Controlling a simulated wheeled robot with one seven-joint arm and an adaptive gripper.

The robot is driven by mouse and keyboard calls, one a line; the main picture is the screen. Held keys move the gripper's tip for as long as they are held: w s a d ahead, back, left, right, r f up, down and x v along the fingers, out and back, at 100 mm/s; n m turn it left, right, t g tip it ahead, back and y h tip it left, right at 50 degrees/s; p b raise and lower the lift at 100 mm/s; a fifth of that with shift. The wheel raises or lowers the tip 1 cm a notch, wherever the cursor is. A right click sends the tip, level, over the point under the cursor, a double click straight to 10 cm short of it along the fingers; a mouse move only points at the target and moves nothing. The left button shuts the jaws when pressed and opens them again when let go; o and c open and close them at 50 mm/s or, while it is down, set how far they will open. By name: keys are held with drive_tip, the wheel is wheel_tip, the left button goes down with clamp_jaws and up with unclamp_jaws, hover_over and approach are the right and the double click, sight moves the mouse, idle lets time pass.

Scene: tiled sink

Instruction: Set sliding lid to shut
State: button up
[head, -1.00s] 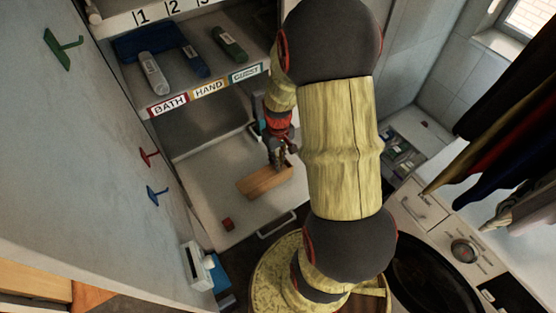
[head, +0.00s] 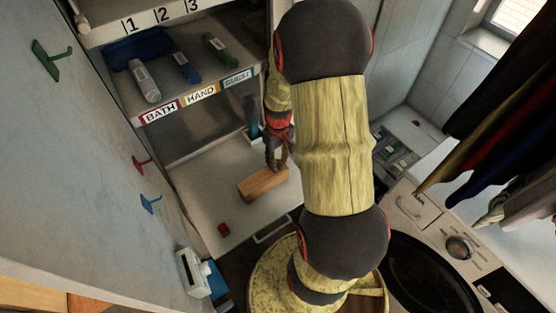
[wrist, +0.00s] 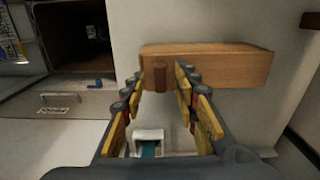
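A long brown wooden box (head: 255,186) lies on the pale surface below the shelf in the head view. The same box (wrist: 225,65) spans the upper right of the wrist view. A small darker wooden knob (wrist: 160,76) stands out from its near side, towards the left end; I take it to be the sliding lid's handle. My gripper (wrist: 162,70) is open, its two yellow-padded fingers on either side of the knob with a gap showing. The lid's seam cannot be made out.
A small red block (head: 223,229) lies on the same surface, nearer me. A shelf with bottles (head: 145,82) and BATH and HAND labels is above. A white dispenser-like item (head: 193,272) is at lower left. A washing machine (head: 458,248) stands at right.

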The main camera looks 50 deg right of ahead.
wheel_tip(320, 180, up, 12)
idle(0.6)
drive_tip(key=shift+c, duration=0.4)
